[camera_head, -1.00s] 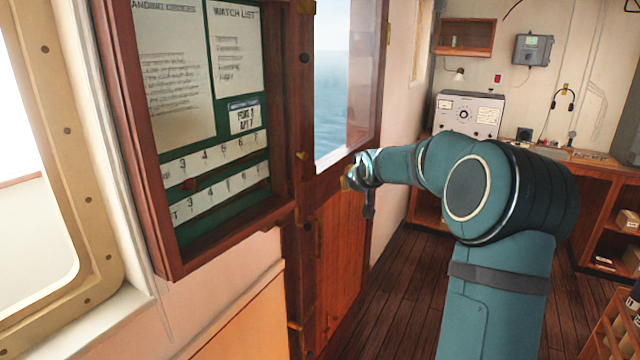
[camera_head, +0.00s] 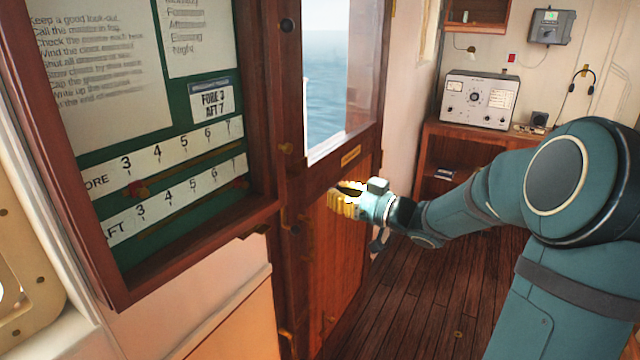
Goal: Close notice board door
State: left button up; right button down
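The notice board (camera_head: 160,237) is a wood-framed case on the wall at left, with papers and numbered strips on a green backing. Its face shows clearly, and I cannot make out a separate door leaf on it. My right gripper (camera_head: 345,201), with yellow fingers, is right of the board's lower corner, in front of the wooden door with a window (camera_head: 338,265). It looks apart from the board. Its fingers are seen too obliquely to tell whether they are open or shut. My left gripper is out of view.
A window frame (camera_head: 40,275) stands at the left edge. A desk (camera_head: 440,130) with a grey instrument (camera_head: 478,99) is at the back right. The plank floor (camera_head: 400,300) between is clear.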

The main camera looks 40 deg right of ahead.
aim_at(284, 175)
jog(key=x, duration=1.3)
jog(key=shift+w, duration=0.2)
jog(key=p+x, duration=0.1)
jog(key=x, duration=0.3)
jog(key=shift+w, duration=0.1)
jog(key=shift+r, duration=0.15)
